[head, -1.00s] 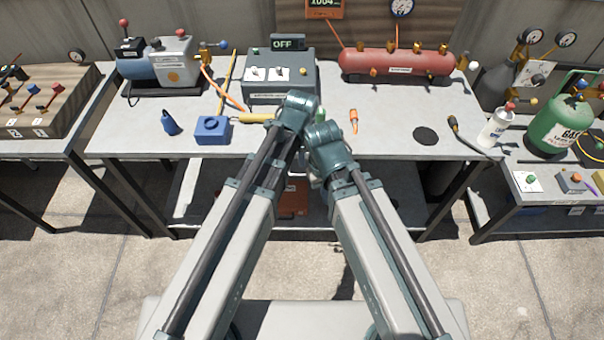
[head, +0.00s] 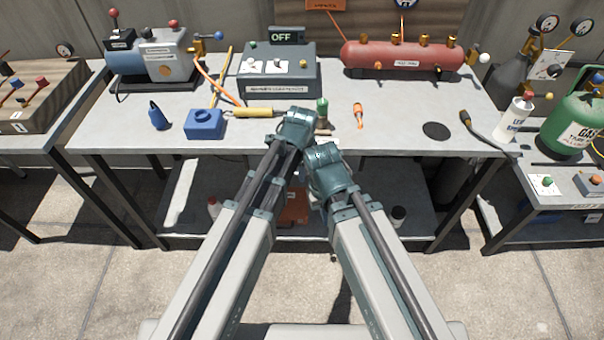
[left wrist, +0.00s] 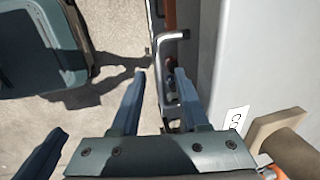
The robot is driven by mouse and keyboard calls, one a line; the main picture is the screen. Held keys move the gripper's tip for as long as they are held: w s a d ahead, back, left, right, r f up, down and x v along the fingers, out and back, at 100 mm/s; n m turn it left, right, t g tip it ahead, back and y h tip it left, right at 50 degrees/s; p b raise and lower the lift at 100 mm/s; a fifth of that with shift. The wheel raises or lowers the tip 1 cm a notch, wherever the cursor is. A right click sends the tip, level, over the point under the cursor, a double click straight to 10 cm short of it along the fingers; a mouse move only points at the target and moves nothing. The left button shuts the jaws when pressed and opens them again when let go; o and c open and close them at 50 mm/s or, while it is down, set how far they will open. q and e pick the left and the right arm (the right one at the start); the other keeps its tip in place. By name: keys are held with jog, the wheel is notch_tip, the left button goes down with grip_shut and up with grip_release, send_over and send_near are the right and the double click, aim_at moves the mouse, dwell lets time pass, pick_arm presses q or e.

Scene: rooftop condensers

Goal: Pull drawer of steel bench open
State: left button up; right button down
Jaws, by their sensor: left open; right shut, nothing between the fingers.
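The steel bench (head: 390,142) stands across the middle of the head view, its front edge facing me. My arms hide the middle of that edge and the drawer front there. In the left wrist view a bent metal bar handle (left wrist: 171,37) stands out beside a grey panel (left wrist: 255,60). My left gripper (left wrist: 160,72) is open, with one finger on each side of the bar. I cannot tell whether the fingers touch it. My right gripper (head: 322,158) is shut and empty near the bench's front edge, its fingers mostly hidden by its wrist.
On the bench are a blue box (head: 205,124), a yellow-handled tool (head: 262,112), a grey switch box (head: 275,75), an orange screwdriver (head: 359,115) and a red tank (head: 405,60). A lower shelf (head: 390,222) holds bottles. The floor in front is clear.

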pick_arm(q)
jog(key=shift+c, duration=0.3)
grip_shut()
dwell(1.2)
